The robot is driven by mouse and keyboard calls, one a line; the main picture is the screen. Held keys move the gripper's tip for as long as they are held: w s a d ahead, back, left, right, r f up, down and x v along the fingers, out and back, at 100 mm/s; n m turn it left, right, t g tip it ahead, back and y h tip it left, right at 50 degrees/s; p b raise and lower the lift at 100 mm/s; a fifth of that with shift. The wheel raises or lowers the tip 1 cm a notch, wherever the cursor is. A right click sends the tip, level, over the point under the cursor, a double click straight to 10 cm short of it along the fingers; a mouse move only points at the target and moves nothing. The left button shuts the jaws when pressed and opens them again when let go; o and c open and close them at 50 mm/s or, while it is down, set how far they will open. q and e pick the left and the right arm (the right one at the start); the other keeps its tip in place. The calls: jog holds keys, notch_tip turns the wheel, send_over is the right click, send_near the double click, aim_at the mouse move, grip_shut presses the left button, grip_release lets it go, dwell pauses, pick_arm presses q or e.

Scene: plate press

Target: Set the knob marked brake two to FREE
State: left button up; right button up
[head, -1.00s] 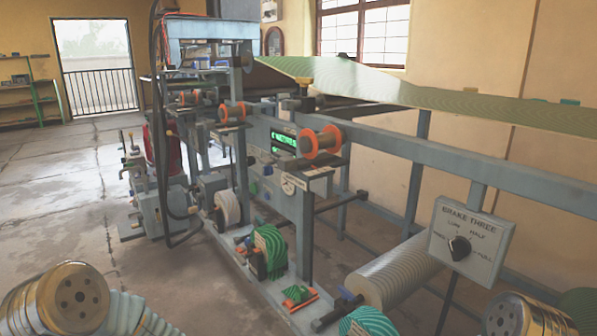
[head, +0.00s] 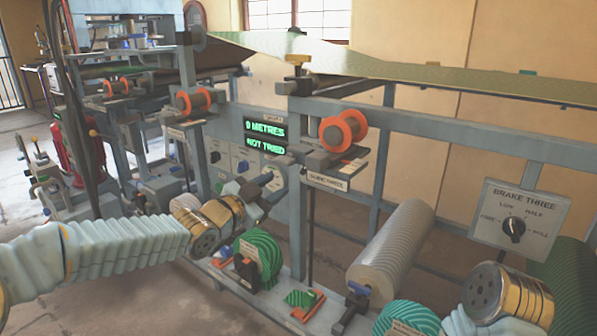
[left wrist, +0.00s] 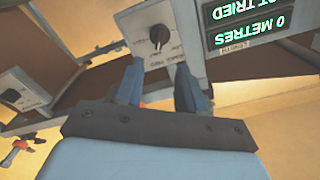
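In the left wrist view a pale panel with a dark round knob (left wrist: 158,36) shows upside down beside the green display. Its lettering appears to end in TWO, but it is too small to read surely, and I cannot tell which setting the knob points at. My left gripper (left wrist: 160,88) is open, its two blue fingers apart, with the panel just beyond them and nothing between them. My right gripper is out of view.
The display (head: 265,138) reads 0 METRES, NOT TRIED. Other knob panels (head: 217,158) sit below and left of it. The BRAKE THREE panel (head: 520,222) stands at the right. A grey roller (head: 392,252) and green rolls (head: 262,255) lie low in front.

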aim_at(304, 170)
pick_arm(q)
jog(key=p+x, duration=0.1)
jog(key=x, duration=0.9)
jog(key=shift+w+d, duration=0.2)
jog(key=shift+w, duration=0.15)
jog(key=shift+c, duration=0.3)
grip_shut()
